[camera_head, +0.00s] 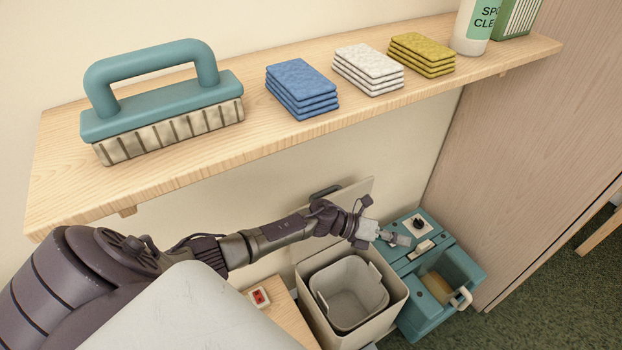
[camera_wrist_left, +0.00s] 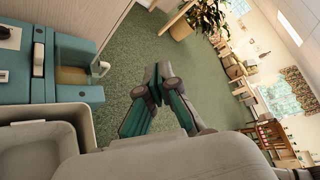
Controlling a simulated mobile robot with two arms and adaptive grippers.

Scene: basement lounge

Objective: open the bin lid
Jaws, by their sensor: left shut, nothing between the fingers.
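The bin (camera_head: 393,315) is a beige square box below the shelf, with a grey inner bucket (camera_head: 350,290) visible through its open top. Its lid (camera_head: 357,192) stands raised at the back of the bin, partly hidden behind my left arm. My left gripper (camera_head: 401,240) is shut and empty, above the bin's back right side and close to the teal cart. Whether it touches the lid cannot be told. The bin's rim also shows at the lower left of the left wrist view (camera_wrist_left: 80,120), beside the gripper fingers (camera_wrist_left: 155,82). My right gripper is out of view.
A wooden shelf (camera_head: 190,165) overhangs the arm, holding a teal brush (camera_head: 160,100), sponge stacks and a spray cleaner bottle (camera_head: 475,25). The teal cart (camera_head: 440,310) stands right of the bin. A low wooden surface with a red switch (camera_head: 259,297) is at its left. Green carpet lies open at right.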

